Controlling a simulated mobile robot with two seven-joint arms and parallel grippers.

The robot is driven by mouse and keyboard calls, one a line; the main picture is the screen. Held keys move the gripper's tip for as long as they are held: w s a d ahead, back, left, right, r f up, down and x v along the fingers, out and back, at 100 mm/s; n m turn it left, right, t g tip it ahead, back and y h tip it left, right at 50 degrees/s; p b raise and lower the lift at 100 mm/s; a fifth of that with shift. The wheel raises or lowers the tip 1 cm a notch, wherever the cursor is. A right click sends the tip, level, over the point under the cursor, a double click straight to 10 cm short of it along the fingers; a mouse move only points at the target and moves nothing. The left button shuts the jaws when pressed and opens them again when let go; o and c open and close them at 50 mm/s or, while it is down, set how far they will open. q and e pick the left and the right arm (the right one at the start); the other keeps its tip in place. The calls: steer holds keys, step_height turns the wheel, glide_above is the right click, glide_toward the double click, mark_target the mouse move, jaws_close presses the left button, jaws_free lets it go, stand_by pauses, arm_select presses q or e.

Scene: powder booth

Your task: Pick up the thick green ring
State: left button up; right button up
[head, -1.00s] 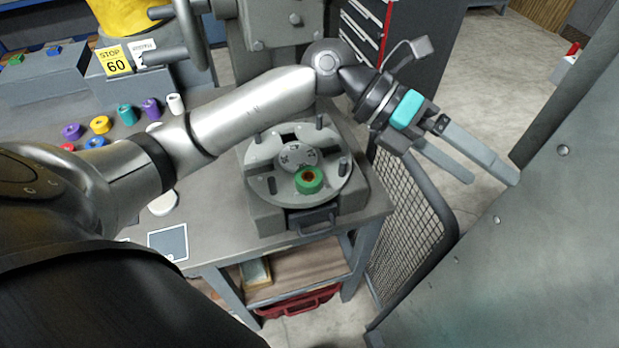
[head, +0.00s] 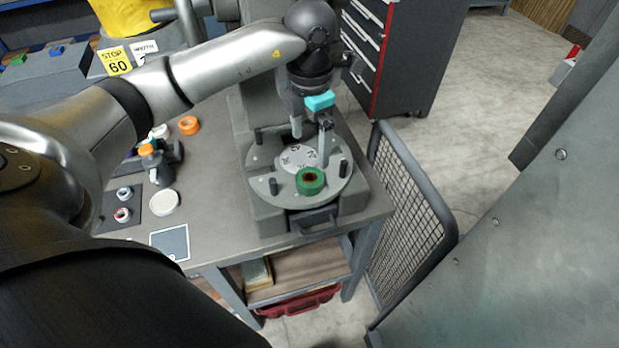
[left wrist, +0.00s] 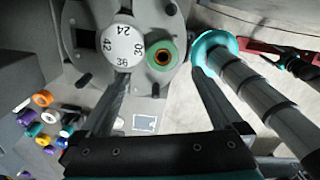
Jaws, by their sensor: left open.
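The thick green ring (head: 310,182) lies on the round grey plate (head: 285,197), near its front edge, with a reddish-brown centre showing in its hole. It also shows in the left wrist view (left wrist: 152,52), beside a numbered white dial (left wrist: 122,47). My left gripper (head: 310,152) points down above the plate, open and empty, just behind the ring in the head view. In the left wrist view my left gripper (left wrist: 160,73) has its fingers spread, with the ring lying between and beyond the tips.
Short upright posts (head: 342,168) stand around the plate. An orange ring (head: 188,125), a white disc (head: 164,202) and small coloured parts lie on the bench to the left. A mesh guard (head: 412,205) stands right of the bench, and a grey panel (head: 540,240) fills the far right.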

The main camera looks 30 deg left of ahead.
arm_select(q)
glide_above(308, 173)
step_height(308, 173, down, 4)
steer(key=f, duration=0.1)
steer(key=f+p, duration=0.1)
steer(key=f, duration=0.1)
steer(key=s+f, duration=0.1)
steer(key=f, duration=0.1)
steer(key=shift+s+d+p, duration=0.1)
steer(key=shift+d+p, duration=0.2)
steer(key=shift+d, duration=0.05)
steer(key=shift+f, duration=0.15)
steer(key=shift+c, duration=0.4)
steer(key=c, duration=1.5)
jaws_close()
steer(key=shift+r, duration=0.2)
